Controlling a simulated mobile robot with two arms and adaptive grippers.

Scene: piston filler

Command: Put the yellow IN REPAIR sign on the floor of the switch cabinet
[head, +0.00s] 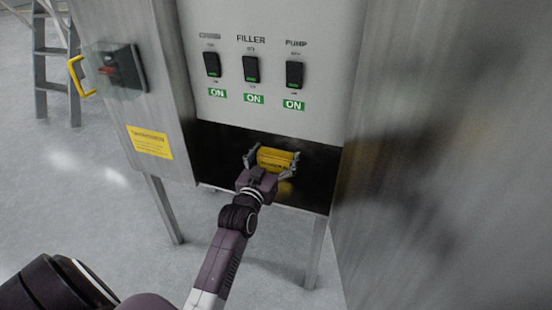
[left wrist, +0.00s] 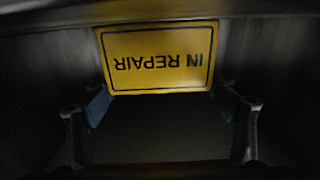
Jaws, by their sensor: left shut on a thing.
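The yellow IN REPAIR sign (head: 276,158) is between the fingers of my left gripper (head: 271,164), inside the dark lower opening of the switch cabinet (head: 218,143). In the left wrist view the sign (left wrist: 157,58) shows its lettering upside down, with a finger of the gripper (left wrist: 160,105) at each side edge. My left gripper is shut on the sign. The cabinet floor (head: 308,197) is dark and shiny and shows a yellow reflection below the sign. I cannot tell whether the sign touches the floor. My right gripper is not in view.
Above the opening is a panel with three black switches (head: 251,69) and green ON labels. A large metal surface (head: 440,160) stands close at the right. A ladder (head: 53,60) stands behind left.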

